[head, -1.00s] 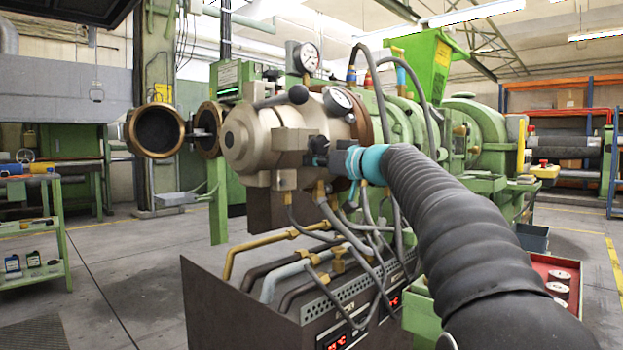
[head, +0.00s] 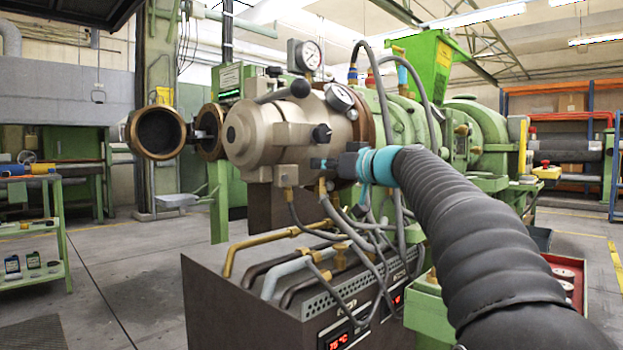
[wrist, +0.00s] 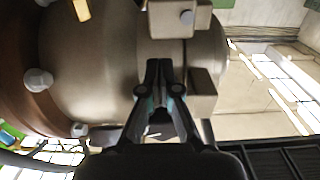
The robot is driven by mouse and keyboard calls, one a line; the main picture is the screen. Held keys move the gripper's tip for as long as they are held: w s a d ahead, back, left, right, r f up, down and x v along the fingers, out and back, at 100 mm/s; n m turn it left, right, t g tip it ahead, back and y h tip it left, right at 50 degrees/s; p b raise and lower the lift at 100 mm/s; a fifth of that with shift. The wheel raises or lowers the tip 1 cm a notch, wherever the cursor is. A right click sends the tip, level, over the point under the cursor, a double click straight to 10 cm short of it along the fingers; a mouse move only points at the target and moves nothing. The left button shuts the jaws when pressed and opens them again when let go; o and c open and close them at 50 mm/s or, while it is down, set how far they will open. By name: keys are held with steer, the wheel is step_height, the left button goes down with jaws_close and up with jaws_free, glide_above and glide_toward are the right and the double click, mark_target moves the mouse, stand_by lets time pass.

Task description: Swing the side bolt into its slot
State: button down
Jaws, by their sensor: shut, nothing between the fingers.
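The beige cylindrical extruder head (head: 250,138) fills the middle of the head view. A beige block (head: 293,136) on its near side carries a black knob (head: 322,133), which looks like the side bolt's end. I cannot clearly tell the bolt's shank or its slot. My gripper (head: 318,163) is shut and empty, just below the knob and apart from it in the picture. In the wrist view the shut fingertips (wrist: 157,66) lie in front of the beige barrel (wrist: 95,65), beside two blocks; the upper block (wrist: 180,18) bears a grey round end.
A lever with a black ball (head: 299,88) and pressure gauges (head: 307,55) sit above. Hoses and brass pipes (head: 275,240) run below to a dark cabinet (head: 230,310). An open round brass-rimmed flange (head: 157,133) stands left.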

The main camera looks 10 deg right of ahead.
steer(key=v, duration=0.7)
steer(key=shift+s+d+f, duration=0.2)
steer(key=shift+s+f, duration=0.05)
steer(key=shift+f, duration=0.1)
stand_by(0.4)
